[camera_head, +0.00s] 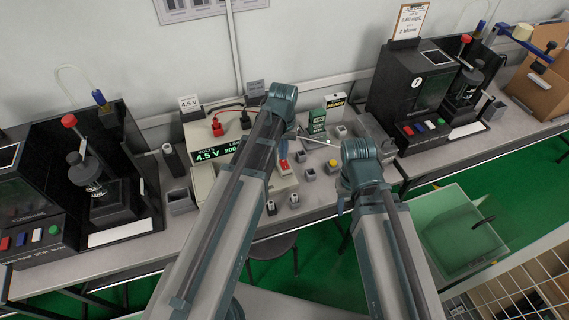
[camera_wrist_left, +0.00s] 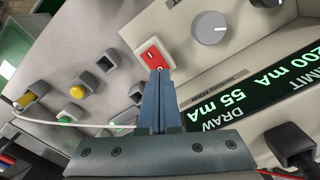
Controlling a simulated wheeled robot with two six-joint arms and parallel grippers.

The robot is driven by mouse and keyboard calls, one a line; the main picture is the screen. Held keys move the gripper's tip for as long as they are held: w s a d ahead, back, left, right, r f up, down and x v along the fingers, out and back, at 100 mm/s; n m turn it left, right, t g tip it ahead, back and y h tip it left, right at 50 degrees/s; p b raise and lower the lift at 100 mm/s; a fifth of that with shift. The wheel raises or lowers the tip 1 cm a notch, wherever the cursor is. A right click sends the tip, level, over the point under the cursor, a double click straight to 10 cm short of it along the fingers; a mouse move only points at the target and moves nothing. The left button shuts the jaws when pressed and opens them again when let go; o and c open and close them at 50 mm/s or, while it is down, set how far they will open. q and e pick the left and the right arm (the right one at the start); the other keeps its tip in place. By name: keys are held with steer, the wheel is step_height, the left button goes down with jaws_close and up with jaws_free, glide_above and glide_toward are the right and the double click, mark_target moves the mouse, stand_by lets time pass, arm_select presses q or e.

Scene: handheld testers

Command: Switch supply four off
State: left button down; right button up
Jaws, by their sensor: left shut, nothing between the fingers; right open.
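The power supply (camera_head: 203,181) is a cream box with a green display reading 4.5 V, partly hidden behind my left arm in the head view. Its red rocker switch (camera_wrist_left: 151,58) shows in the wrist view, and it also shows in the head view (camera_head: 284,167). The wrist view display (camera_wrist_left: 292,95) reads 200 mA limit and 55 mA draw. My left gripper (camera_wrist_left: 160,74) is shut and empty, its tips at the switch's lower edge; I cannot tell if they touch. My right gripper (camera_head: 343,195) is open, right of the small parts, its fingers hardly visible.
A grey knob (camera_wrist_left: 209,28) is beside the switch. A yellow button (camera_head: 332,164) and several small grey blocks stand on the bench to the right. Dark testers stand at the left (camera_head: 100,195) and right (camera_head: 405,85). A green bin (camera_head: 455,230) is below right.

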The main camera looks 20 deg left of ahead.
mark_target(284, 162)
arm_select(q)
steer(key=shift+f+b, duration=0.75)
steer(key=shift+f, duration=0.05)
stand_by(0.4)
step_height(284, 162, up, 7)
steer(key=p, duration=0.7)
steer(key=shift+r, duration=0.1)
steer(key=shift+s+d, duration=0.1)
steer(key=s+d+m+y, duration=0.1)
steer(key=s+d+m, duration=0.3)
steer(key=s+d, duration=0.6)
steer(key=s, duration=0.4)
steer(key=shift+d+m, duration=0.15)
steer(key=shift+m, duration=0.15)
